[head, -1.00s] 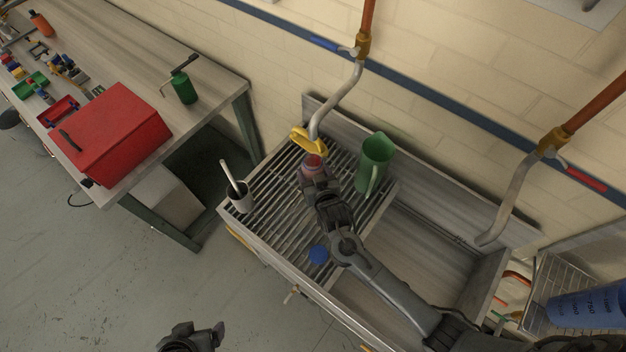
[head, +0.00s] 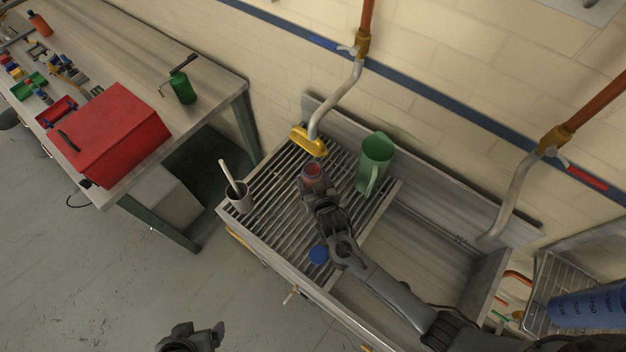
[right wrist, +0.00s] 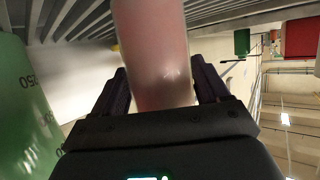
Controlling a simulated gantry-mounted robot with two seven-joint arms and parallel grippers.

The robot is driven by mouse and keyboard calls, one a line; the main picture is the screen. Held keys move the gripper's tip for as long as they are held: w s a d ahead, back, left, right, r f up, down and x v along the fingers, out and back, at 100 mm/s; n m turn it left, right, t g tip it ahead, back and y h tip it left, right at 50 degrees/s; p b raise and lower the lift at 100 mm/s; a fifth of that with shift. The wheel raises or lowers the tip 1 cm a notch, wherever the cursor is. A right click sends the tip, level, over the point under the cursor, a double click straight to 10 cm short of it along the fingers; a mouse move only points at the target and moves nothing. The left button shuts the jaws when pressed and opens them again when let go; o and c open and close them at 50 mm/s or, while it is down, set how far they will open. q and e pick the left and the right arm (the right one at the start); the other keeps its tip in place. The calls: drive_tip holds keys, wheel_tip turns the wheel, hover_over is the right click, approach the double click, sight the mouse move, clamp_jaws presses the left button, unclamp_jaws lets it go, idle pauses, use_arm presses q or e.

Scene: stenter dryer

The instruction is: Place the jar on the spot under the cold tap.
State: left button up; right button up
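The jar (head: 312,170) is pinkish-red and sits between the fingers of my right gripper (head: 314,181), over the slatted drainer (head: 277,212). In the right wrist view the jar (right wrist: 155,55) fills the space between both fingers of the gripper (right wrist: 160,92), which is shut on it. I cannot tell whether the jar touches the slats.
A green jug (head: 375,160) stands right of the jar, close to my right gripper. A cup with a white-handled tool (head: 240,199) stands at the drainer's left, and a blue round thing (head: 318,254) at its front. The sink basin (head: 420,250) is right; the second tap (head: 515,195) overhangs it.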

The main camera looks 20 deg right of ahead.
drive_tip(key=o, duration=0.3)
drive_tip(key=shift+o, duration=0.2)
drive_tip(key=shift+r, duration=0.25)
drive_tip(key=shift+s, duration=0.3)
drive_tip(key=s+d+r+n+g, duration=0.1)
drive_tip(key=s+r+g, duration=0.2)
drive_tip(key=s, duration=0.6)
drive_tip(key=s+d+r+n+g+y, duration=0.1)
drive_tip(key=s+d+r+g, duration=0.1)
drive_tip(key=s, duration=0.8)
drive_tip(key=s+d+r+n+g, duration=0.1)
drive_tip(key=s+r+g, duration=0.3)
drive_tip(key=s, duration=0.6)
drive_tip(key=shift+s+d+g+p, duration=0.25)
drive_tip(key=shift+d+g+p, duration=0.1)
drive_tip(key=shift+g, duration=0.05)
